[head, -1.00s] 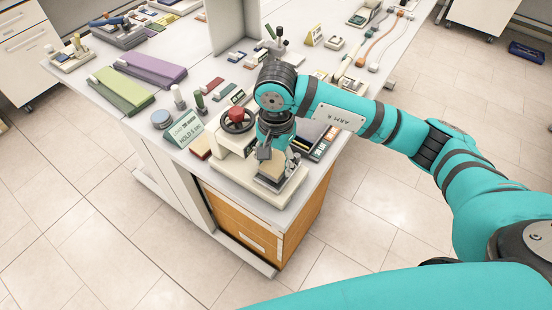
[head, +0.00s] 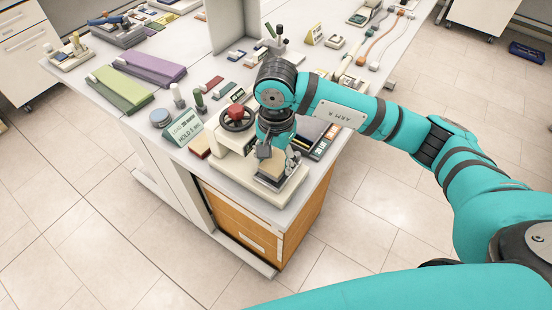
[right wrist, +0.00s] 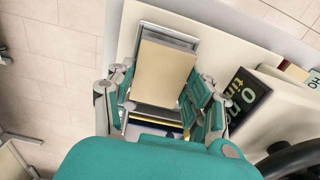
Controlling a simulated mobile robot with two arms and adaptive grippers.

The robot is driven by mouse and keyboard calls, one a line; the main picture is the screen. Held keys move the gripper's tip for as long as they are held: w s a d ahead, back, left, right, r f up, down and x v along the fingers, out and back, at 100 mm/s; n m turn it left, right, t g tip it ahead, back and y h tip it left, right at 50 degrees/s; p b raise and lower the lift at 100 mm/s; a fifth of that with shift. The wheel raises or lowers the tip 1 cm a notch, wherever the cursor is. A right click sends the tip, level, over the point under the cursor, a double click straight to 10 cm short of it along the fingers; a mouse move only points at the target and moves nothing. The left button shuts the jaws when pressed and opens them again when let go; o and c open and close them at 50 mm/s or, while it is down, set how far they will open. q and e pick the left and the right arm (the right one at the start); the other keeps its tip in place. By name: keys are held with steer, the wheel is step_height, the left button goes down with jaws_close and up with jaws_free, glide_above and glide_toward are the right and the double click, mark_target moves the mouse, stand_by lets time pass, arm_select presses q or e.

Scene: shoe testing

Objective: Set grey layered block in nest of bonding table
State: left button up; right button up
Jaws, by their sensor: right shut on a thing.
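The layered block, with a tan top face and grey layers at its edge, shows in the right wrist view (right wrist: 163,72) and in the head view (head: 268,183). My right gripper (head: 278,163) points down over the cream bonding table (head: 238,178). Its teal-padded fingers (right wrist: 162,88) are shut on the block from two sides. The block is at the metal-edged nest area of the table. The fingers and block hide most of the nest, so I cannot tell whether the block touches its floor. My left gripper is in neither view.
A red-knobbed handwheel (head: 236,117) stands close to my right gripper. A green "HOLD" sign (head: 184,127) and a brown block (head: 199,147) are to its left. A dark tray (head: 311,133) lies behind on the right. The bench's front corner is close by.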

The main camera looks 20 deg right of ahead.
mark_target(276, 162)
stand_by(0.7)
steer(key=shift+b, duration=0.4)
steer(key=shift+b, duration=0.4)
stand_by(0.5)
steer(key=shift+f+b, duration=0.8)
steer(key=shift+b, duration=0.2)
steer(key=o, duration=1.2)
steer(key=shift+o, duration=0.2)
steer(key=shift+r, duration=0.1)
steer(key=shift+r, duration=0.1)
step_height(276, 162, up, 8)
steer(key=shift+f, duration=0.1)
